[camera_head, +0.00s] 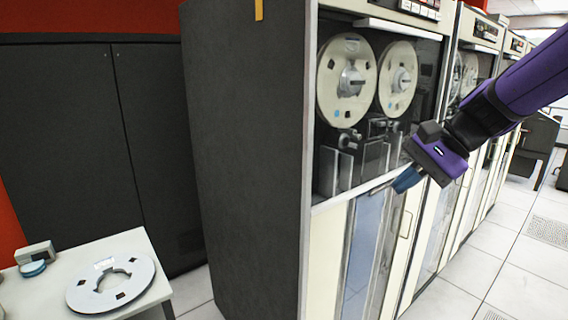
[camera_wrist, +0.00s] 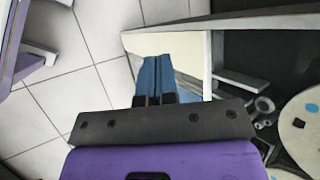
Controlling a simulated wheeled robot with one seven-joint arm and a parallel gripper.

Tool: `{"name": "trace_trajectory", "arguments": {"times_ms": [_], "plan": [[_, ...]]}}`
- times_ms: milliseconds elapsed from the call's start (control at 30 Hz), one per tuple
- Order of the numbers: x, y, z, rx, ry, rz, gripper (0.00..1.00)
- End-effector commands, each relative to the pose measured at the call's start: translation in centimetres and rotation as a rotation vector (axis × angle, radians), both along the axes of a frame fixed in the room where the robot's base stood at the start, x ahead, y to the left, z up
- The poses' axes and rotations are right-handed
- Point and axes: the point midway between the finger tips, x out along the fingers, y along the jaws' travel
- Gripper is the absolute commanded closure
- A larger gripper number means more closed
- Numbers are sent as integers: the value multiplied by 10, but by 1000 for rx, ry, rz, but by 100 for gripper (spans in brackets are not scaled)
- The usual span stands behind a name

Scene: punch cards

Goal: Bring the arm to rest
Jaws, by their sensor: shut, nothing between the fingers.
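My purple arm (camera_head: 530,75) reaches in from the right in the head view. My gripper (camera_head: 400,186) has blue fingers and points down and to the left, in front of the tape cabinet (camera_head: 254,150). In the wrist view my gripper (camera_wrist: 154,62) shows its two blue fingers side by side, shut with nothing between them. The fingers appear close to the cabinet's front ledge; I cannot tell whether they touch it.
The cabinet holds two tape reels (camera_head: 333,105), also partly seen in the wrist view (camera_wrist: 308,115). A white table (camera_head: 50,295) with a loose reel (camera_head: 130,287) stands at the lower left. More cabinets line the right. Tiled floor (camera_head: 500,240) is clear at the right.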

Motion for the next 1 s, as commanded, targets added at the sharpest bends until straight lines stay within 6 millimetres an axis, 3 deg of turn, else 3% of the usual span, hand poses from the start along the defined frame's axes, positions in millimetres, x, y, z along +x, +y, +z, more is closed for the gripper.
{"name": "trace_trajectory", "arguments": {"times_ms": [33, 200, 500, 700, 1000], "plan": [[-17, 1, 0, -79, -36, 45, 100], [-65, -14, 1, -327, -159, 191, 100], [-137, -57, 10, -686, -400, 434, 100], [-163, -82, 13, -826, -519, 544, 100], [-170, -92, 13, -874, -559, 581, 100]]}}
